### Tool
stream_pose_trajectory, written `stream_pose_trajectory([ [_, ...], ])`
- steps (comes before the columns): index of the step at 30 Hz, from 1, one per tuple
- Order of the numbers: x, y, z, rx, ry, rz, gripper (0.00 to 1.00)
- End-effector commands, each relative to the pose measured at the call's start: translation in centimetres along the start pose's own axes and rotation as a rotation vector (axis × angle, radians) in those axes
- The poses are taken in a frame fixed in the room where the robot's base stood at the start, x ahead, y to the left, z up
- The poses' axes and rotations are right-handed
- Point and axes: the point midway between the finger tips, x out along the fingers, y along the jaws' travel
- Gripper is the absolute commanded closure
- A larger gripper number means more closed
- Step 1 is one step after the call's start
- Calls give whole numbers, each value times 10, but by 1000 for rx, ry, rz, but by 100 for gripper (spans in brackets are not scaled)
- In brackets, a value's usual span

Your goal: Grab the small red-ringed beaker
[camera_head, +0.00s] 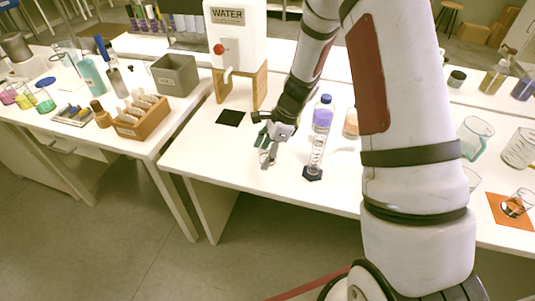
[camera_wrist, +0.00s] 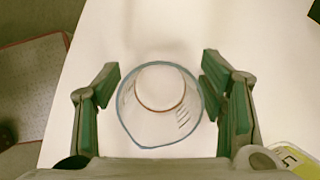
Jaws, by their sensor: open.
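A clear glass beaker (camera_wrist: 158,128) stands on the white tabletop in the wrist view, seen from above. My gripper (camera_wrist: 160,84) is open, with one green-padded finger on each side of the beaker and small gaps between. In the head view my gripper (camera_head: 268,148) is low over the table near its front edge. The beaker is small there and mostly hidden by the fingers.
A graduated cylinder (camera_head: 317,150) and a purple-filled bottle (camera_head: 322,115) stand just right of my gripper. A black square (camera_head: 230,118) and a water dispenser (camera_head: 236,40) are behind. An orange mat (camera_head: 495,207) bearing glassware lies far right. The front table edge is close.

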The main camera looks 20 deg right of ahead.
Motion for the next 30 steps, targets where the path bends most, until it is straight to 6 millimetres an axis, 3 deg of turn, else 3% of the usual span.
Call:
stream_pose_trajectory([
  [7,2,0,0,0,1,-1,38],
  [12,2,0,0,0,1,-1,77],
  [14,2,0,0,0,1,-1,87],
  [23,0,0,0,-1,1,-1,87],
  [30,-30,-1,13,-4,0,-5,88],
])
